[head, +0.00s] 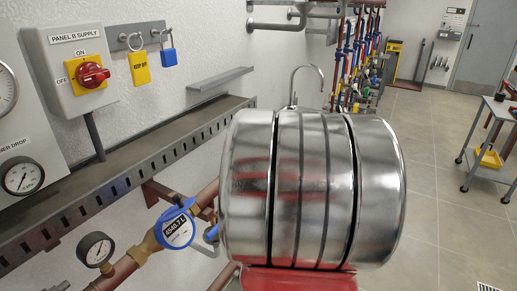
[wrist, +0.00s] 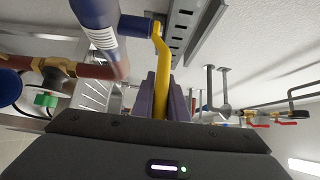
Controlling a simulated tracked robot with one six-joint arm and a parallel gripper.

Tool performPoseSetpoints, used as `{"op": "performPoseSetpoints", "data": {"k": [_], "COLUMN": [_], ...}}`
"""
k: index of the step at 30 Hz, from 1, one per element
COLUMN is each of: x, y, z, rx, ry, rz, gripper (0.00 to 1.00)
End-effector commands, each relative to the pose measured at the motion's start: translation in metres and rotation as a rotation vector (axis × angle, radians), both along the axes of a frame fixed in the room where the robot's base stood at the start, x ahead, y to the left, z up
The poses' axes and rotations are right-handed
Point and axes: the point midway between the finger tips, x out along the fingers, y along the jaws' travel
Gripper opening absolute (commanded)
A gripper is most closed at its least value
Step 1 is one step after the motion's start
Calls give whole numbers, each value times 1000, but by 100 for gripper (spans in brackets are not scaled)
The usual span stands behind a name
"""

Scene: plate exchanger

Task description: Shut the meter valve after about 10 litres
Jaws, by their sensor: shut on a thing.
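A yellow valve lever (wrist: 162,50) shows in the wrist view. Its upper end bends to a blue valve or pipe body (wrist: 92,12). My gripper (wrist: 163,88) is shut on the lower part of the lever, with one purple finger on each side. In the head view a round blue meter (head: 178,229) sits on a brass fitting of a copper pipe. Its number is tilted and small; it ends in what looks like "7 L", and I cannot read all digits surely. My gripper and the lever are hidden in the head view.
A slotted grey rail (head: 120,180) runs along the wall above the pipe. A cart (head: 490,150) stands at right; floor (head: 430,190) there is clear.

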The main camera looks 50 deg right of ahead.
Motion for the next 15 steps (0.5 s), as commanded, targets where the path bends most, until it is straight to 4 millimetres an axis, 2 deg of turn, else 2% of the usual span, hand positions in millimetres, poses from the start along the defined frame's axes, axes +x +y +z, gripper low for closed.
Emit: {"op": "performPoseSetpoints", "data": {"k": [1, 5, 6, 14, 15], "x": [0, 0, 0, 0, 0], "y": [3, 3, 3, 2, 2], "z": [-7, -7, -7, -4, -4], "rx": [11, 10, 10, 5, 5], "ry": [9, 10, 10, 6, 5], "rz": [4, 4, 5, 3, 3], "gripper": [0, 0, 14, 32, 32]}}
